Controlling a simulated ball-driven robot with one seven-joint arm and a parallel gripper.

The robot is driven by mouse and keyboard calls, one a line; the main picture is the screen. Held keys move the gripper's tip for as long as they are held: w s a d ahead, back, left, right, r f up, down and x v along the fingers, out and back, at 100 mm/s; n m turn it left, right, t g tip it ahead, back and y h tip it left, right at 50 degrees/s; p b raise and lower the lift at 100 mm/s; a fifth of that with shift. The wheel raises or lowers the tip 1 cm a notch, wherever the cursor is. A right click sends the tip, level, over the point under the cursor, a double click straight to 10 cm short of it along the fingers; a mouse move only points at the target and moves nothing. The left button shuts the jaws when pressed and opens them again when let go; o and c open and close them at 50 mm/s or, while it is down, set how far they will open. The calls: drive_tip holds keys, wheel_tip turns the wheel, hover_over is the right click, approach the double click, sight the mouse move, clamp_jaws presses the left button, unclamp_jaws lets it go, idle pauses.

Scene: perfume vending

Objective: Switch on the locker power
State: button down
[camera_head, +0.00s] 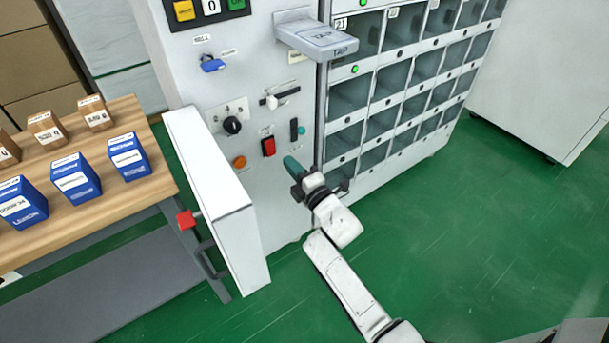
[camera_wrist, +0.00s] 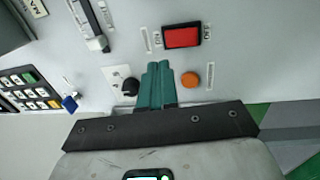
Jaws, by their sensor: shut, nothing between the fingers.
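The locker's control panel (camera_head: 205,95) is pale grey and shows behind an open white door. A red rocker switch (camera_head: 269,146) in a black frame sits low on the panel. It also shows in the wrist view (camera_wrist: 182,37), with small labels at both ends, seemingly ON and OFF. Which way it is tipped I cannot tell. My gripper (camera_head: 291,162) has teal fingers, shut and empty, just right of the red switch in the head view. In the wrist view the shut fingertips (camera_wrist: 158,66) appear below the switch, between a black knob (camera_wrist: 130,87) and an orange button (camera_wrist: 190,80). I see no contact.
A white lever (camera_head: 285,93), a blue key (camera_head: 213,65) and a TAP shelf (camera_head: 322,40) are above. Locker compartments (camera_head: 390,80) stand right. A wooden table (camera_head: 150,180) carries boxes. Green floor is clear.

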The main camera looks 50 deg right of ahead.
drive_tip(key=shift+s+a+r, duration=0.15)
drive_tip(key=shift+s+a, duration=0.1)
drive_tip(key=shift+s, duration=0.6)
drive_tip(key=shift+s+a+r, duration=0.2)
drive_tip(key=shift+s+a, duration=0.05)
drive_tip(key=shift+s, duration=0.6)
drive_tip(key=shift+s+a+r, duration=0.15)
drive_tip(key=shift+s+a, duration=0.1)
drive_tip(key=shift+s, duration=0.6)
drive_tip(key=s+a+m+g+y+p, duration=0.2)
drive_tip(key=s+a+m+g+p, duration=0.3)
drive_tip(key=s, duration=0.7)
drive_tip(key=s+a+m+g+y+p, duration=0.3)
drive_tip(key=s+a+m+g+p, duration=0.2)
drive_tip(key=s+a+m+g, duration=0.4)
drive_tip(key=s+m+g, duration=0.1)
drive_tip(key=s+g, duration=0.2)
drive_tip(key=s, duration=0.1)
drive_tip(key=shift+s+a+p, duration=0.2)
drive_tip(key=shift+a+p, duration=0.1)
